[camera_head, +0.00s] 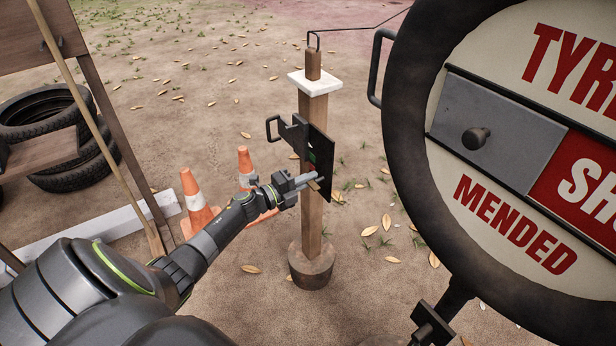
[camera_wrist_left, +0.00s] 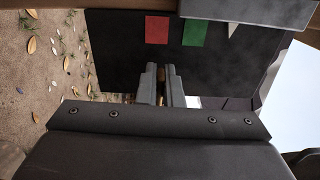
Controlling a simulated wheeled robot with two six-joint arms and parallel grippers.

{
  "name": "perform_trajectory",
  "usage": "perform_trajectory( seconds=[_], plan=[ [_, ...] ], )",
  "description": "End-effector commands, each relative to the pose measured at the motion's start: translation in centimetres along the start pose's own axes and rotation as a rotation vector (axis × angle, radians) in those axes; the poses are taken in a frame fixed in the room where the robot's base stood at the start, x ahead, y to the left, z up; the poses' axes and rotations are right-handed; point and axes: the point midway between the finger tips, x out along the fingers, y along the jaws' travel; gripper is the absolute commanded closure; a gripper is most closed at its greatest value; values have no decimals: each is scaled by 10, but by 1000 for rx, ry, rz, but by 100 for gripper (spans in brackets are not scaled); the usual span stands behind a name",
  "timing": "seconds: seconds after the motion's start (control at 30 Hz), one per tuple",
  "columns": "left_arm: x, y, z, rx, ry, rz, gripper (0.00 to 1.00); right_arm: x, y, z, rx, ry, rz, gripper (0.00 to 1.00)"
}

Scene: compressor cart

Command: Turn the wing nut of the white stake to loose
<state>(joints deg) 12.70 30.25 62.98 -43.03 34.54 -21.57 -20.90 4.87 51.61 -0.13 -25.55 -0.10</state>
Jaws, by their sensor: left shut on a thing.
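The white stake (camera_head: 312,218) is a wooden post with a white cap (camera_head: 314,84), upright in a round wooden foot. A black plate (camera_head: 322,150) with a handle is fixed on it. In the left wrist view the plate (camera_wrist_left: 120,55) bears a red patch (camera_wrist_left: 157,29) and a green patch (camera_wrist_left: 194,33), with a pale wedge right of the green. My left gripper (camera_head: 312,180) is at the plate's lower part, shut on a small brownish piece, seemingly the wing nut (camera_wrist_left: 160,74). The fingers (camera_wrist_left: 160,88) hide most of it. My right gripper is in neither view.
A large round sign (camera_head: 410,130) with a black rim fills the right side. Two orange cones (camera_head: 196,203) stand behind my left arm. Tyres (camera_head: 45,115) and a wooden frame (camera_head: 112,135) are at the left. The ground behind the stake is open, with leaves.

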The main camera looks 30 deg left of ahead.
Motion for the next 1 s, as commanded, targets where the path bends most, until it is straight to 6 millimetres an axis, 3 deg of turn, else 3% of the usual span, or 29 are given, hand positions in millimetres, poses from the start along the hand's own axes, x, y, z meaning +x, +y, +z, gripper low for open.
perform_trajectory(
  seconds=[0.63,0.67,0.8,1.0],
  plan=[
    [0,2,0,-49,-1,1,100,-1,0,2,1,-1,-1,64],
    [0,2,0,-49,-1,1,90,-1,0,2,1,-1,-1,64],
    [0,2,0,-48,-1,1,72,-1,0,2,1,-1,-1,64],
    [0,1,0,-47,0,0,72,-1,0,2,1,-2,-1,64]
  ],
)
